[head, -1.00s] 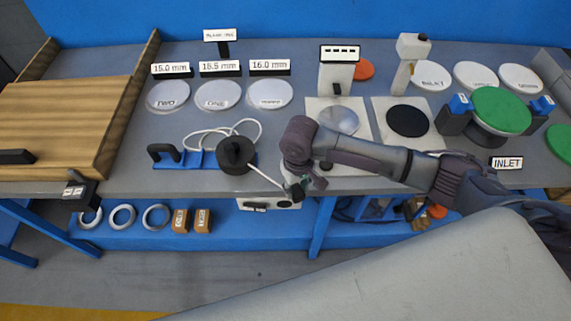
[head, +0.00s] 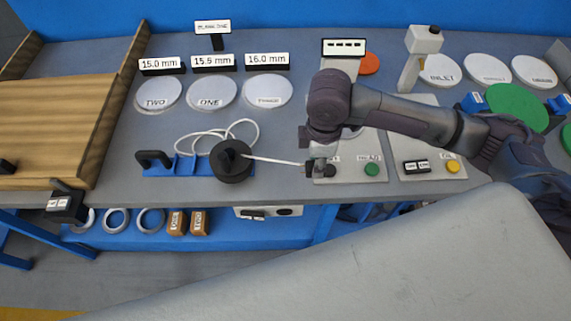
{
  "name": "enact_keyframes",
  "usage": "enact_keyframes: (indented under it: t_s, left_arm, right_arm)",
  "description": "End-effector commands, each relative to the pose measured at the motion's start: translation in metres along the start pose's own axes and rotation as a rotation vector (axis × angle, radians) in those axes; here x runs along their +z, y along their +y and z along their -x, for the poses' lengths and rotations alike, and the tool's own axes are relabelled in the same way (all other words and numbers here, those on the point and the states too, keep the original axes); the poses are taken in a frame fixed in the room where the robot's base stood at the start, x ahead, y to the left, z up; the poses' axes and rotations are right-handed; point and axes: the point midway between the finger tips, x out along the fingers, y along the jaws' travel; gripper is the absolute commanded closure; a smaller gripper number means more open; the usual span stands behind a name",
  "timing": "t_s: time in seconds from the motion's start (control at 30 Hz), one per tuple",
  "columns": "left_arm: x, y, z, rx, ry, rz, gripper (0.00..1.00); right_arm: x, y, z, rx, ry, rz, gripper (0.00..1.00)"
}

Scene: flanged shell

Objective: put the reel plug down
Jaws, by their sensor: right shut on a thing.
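The black cable reel (head: 231,161) sits on a blue base (head: 186,166) on the grey bench. Its white cable (head: 272,160) runs right, nearly straight, to my right gripper (head: 319,168). My right gripper points down and is shut on the reel plug (head: 308,169) at the cable's end. The plug is small, dark and mostly hidden by the fingers. It is over the left edge of a light panel with a green button; I cannot tell whether it touches. My left gripper is not in view.
The light panel (head: 347,174) has a green button, and another panel (head: 428,172) to its right has a yellow one. White discs (head: 210,93) lie behind the reel, before size signs. A wooden tray (head: 55,110) stands left. Bare bench lies in front of the reel.

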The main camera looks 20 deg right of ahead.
Motion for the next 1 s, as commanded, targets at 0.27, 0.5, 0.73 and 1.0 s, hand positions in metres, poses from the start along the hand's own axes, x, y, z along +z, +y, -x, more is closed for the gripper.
enact_keyframes:
  t_s: [0.27, 0.5, 0.73, 1.0]
  left_arm:
    - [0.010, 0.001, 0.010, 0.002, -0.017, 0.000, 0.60]
    - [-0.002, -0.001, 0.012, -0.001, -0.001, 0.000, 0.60]
    - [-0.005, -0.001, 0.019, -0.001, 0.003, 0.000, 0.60]
    - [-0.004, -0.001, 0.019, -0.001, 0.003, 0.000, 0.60]
  right_arm:
    - [-0.054, 0.033, -0.035, 0.001, -0.001, -0.003, 1.00]
    - [-0.070, 0.043, -0.051, 0.001, -0.002, -0.003, 1.00]
    - [-0.069, 0.043, -0.082, 0.000, -0.003, -0.004, 1.00]
    - [-0.069, 0.043, -0.089, 0.002, -0.001, -0.003, 1.00]
